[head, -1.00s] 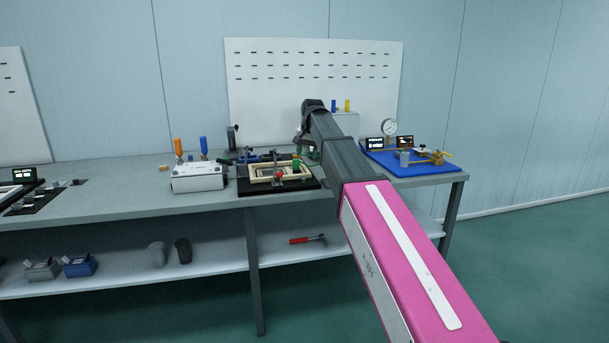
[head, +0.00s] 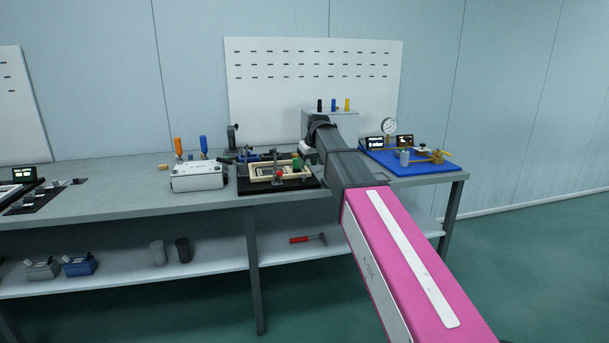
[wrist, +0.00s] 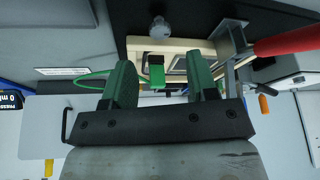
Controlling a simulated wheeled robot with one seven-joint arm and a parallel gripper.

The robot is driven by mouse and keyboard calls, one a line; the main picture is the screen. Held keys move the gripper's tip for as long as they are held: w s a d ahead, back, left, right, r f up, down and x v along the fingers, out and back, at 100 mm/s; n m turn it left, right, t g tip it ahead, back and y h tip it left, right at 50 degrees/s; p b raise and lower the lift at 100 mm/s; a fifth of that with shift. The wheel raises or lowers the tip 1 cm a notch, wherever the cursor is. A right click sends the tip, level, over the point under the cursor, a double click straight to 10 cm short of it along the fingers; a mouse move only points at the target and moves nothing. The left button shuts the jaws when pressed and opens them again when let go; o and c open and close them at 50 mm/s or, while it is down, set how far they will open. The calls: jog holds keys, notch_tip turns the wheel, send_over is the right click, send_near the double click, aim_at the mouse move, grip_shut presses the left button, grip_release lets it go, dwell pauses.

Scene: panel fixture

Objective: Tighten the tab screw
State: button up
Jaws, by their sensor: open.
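My gripper (wrist: 160,64) is open, with its two green fingers apart in the wrist view. A small green block-like piece (wrist: 156,72) shows between and beyond the fingers, by the edge of the pale wooden frame (wrist: 132,42). I cannot tell whether it is the tab. A grey round knob or screw head (wrist: 159,28) stands beside the frame, apart from the fingers. In the head view the frame (head: 252,179) lies on a black base on the bench, and my gripper (head: 297,161) is at its right end, partly hidden by my arm. I cannot clearly pick out the tab screw.
A clamp with a red handle (wrist: 288,41) rises close to the right finger. A grey-white box (head: 198,177) stands left of the fixture. A blue tray (head: 440,167) with a gauge lies to the right. The bench front (head: 120,206) is mostly clear.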

aim_at(304, 176)
jog(key=shift+x, duration=3.15)
jog(key=c, duration=0.9)
